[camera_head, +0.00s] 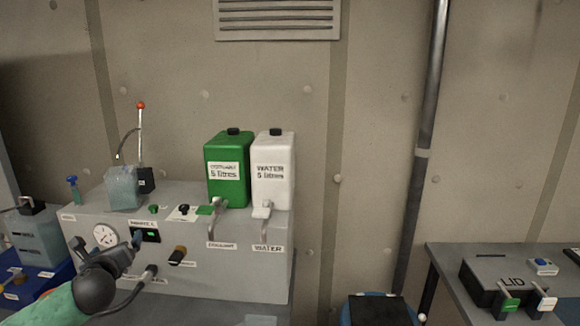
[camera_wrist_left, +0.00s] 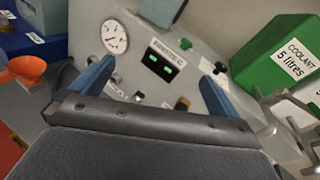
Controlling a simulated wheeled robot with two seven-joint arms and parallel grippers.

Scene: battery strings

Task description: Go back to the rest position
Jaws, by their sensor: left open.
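My left gripper (camera_head: 131,243) is in front of the grey control box in the head view, near its gauge and small display. In the left wrist view my left gripper (camera_wrist_left: 155,80) shows two blue fingers spread wide apart with nothing between them. The grey control box (camera_wrist_left: 205,65) lies beyond the fingers, with its round gauge (camera_wrist_left: 115,38) and green-lit display (camera_wrist_left: 160,63). The fingers look apart from the panel, but the exact gap cannot be told. My right gripper does not show in either view.
A green coolant container (camera_head: 228,170) and a white water container (camera_head: 273,172) stand on the control box (camera_head: 240,270) above taps. A red-tipped lever (camera_head: 140,130) rises at its back. At right is a table (camera_head: 450,255) with a black lidded box (camera_head: 490,280). An orange funnel (camera_wrist_left: 25,70) is at left.

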